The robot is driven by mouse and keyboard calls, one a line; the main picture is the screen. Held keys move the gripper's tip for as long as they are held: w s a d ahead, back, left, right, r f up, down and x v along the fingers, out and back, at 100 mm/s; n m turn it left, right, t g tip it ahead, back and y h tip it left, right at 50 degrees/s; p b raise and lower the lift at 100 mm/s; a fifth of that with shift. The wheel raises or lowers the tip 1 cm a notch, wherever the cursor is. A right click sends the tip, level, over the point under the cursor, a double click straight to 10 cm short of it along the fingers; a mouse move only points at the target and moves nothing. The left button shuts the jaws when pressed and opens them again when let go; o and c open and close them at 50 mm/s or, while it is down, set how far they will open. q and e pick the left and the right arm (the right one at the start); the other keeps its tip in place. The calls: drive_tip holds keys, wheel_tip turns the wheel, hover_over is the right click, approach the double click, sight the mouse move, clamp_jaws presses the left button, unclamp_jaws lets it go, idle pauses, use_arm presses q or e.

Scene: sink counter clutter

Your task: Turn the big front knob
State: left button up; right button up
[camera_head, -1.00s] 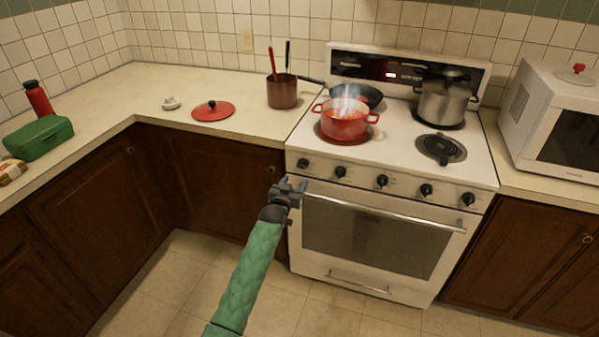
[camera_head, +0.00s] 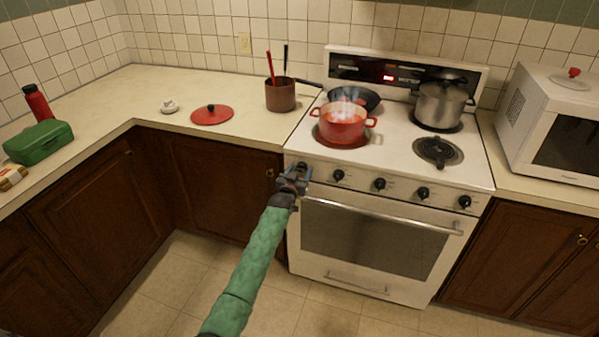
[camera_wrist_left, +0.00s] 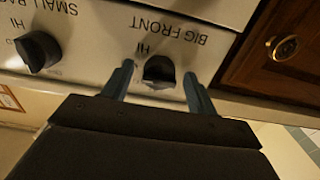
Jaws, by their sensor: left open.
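The big front knob is the leftmost black knob on the white stove front. In the left wrist view the knob (camera_wrist_left: 159,71) sits below the upside-down label "BIG FRONT", between the two fingers of my left gripper (camera_wrist_left: 160,84). The fingers are open, one on each side, with a gap to the knob. In the head view my left gripper (camera_head: 296,176) is at the stove's left front, and it largely hides this knob. My right gripper is not in view.
A steaming red pot (camera_head: 341,124) stands on the front left burner. The oven handle (camera_head: 380,215) runs just below the knobs. The neighbouring small back knob (camera_wrist_left: 38,51) is beside the left gripper. A cabinet knob (camera_wrist_left: 286,47) is on the other side.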

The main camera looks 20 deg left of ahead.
use_arm(q)
drive_tip(key=c, duration=1)
